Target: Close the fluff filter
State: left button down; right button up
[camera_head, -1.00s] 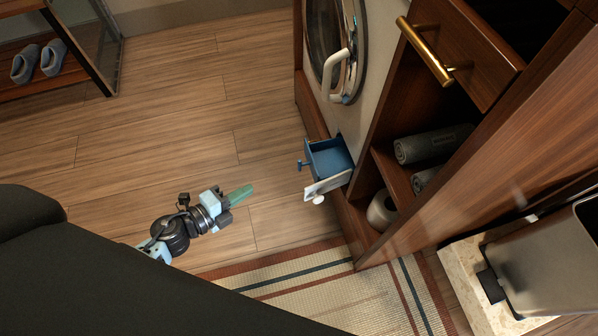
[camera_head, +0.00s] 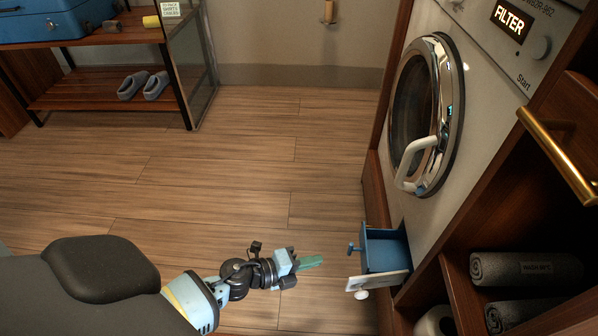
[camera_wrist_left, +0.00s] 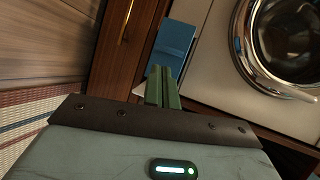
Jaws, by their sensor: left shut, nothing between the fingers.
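The fluff filter (camera_head: 382,251) is a blue drawer with a white front panel (camera_head: 378,282) and a round white knob. It stands pulled out at the low front of the white washing machine (camera_head: 470,100). My left gripper (camera_head: 318,262) has green fingers, shut and empty. It is to the left of the filter, apart from it, with its fingers pointing toward it. In the left wrist view the blue filter (camera_wrist_left: 173,48) lies beyond the shut fingertips (camera_wrist_left: 163,72), with part of the white panel hidden behind them. My right gripper is not in view.
The machine's round door (camera_head: 425,115) with its white handle is above the filter. The machine's display reads "FILTER". A wooden cabinet with rolled grey towels (camera_head: 525,267) stands to the right. A shoe rack (camera_head: 100,88) is at the back left. The wooden floor between is clear.

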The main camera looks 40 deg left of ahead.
aim_at(349, 251)
pick_arm(q)
jog(key=r+b+x, duration=0.1)
jog(key=b+x, duration=0.1)
jog(key=x, duration=0.5)
jog(key=shift+w+d, duration=0.2)
jog(key=shift+w, duration=0.05)
jog(key=shift+w+d+r, duration=0.1)
jog(key=shift+w+d, duration=0.1)
jog(key=shift+d, duration=0.1)
jog(key=w+d, duration=0.2)
jog(key=shift+d+p, duration=0.35)
jog(key=shift+s, duration=0.1)
